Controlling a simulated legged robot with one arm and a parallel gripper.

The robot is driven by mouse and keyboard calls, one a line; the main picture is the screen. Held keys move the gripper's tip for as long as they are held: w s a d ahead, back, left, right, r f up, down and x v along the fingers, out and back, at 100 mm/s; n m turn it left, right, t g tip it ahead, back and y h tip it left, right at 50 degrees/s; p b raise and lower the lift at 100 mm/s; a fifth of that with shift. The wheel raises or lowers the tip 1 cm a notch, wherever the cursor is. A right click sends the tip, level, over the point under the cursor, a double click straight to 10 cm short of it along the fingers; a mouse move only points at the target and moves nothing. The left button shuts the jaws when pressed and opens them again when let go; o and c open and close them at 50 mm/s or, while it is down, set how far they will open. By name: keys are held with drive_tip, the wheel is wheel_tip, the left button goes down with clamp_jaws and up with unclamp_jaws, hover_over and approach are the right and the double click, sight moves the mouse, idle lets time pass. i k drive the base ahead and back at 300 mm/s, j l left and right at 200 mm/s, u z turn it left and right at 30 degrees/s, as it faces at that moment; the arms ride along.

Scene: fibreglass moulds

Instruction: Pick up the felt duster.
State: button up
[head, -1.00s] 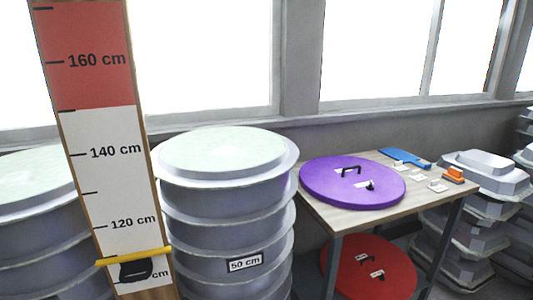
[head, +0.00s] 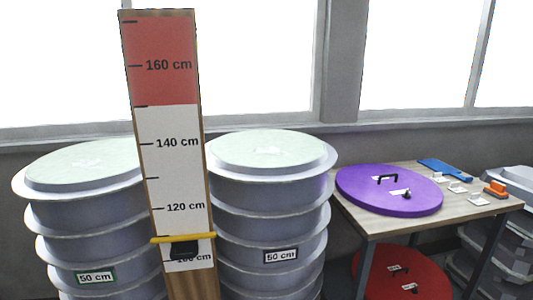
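A small orange block with a dark grey underside (head: 496,190) lies near the right end of the wooden table in the head view. It looks like the felt duster, but it is too small to be sure. My gripper is not in view.
The table (head: 376,222) also bears a purple disc (head: 390,190) with a black handle, a blue flat tool (head: 445,170) and small white pieces. A red disc (head: 405,277) is below. Round grey mould stacks (head: 268,215) and a tall measuring board (head: 170,130) stand left; more moulds (head: 508,240) stand right.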

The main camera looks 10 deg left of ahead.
sight(496, 189)
drive_tip(key=i+l, duration=0.2)
drive_tip(key=l, duration=0.15)
drive_tip(key=i+l+u, duration=0.1)
drive_tip(key=i+l, duration=0.35)
drive_tip(key=l, duration=0.25)
drive_tip(key=i+l, duration=0.2)
drive_tip(key=l, duration=0.15)
drive_tip(key=i+l+u, duration=0.1)
drive_tip(key=i+l, duration=0.15)
drive_tip(key=l, duration=0.15)
drive_tip(key=i+l, duration=0.2)
drive_tip(key=l, duration=0.15)
drive_tip(key=i+l+u, duration=0.1)
drive_tip(key=l, duration=0.3)
drive_tip(key=i, duration=0.1)
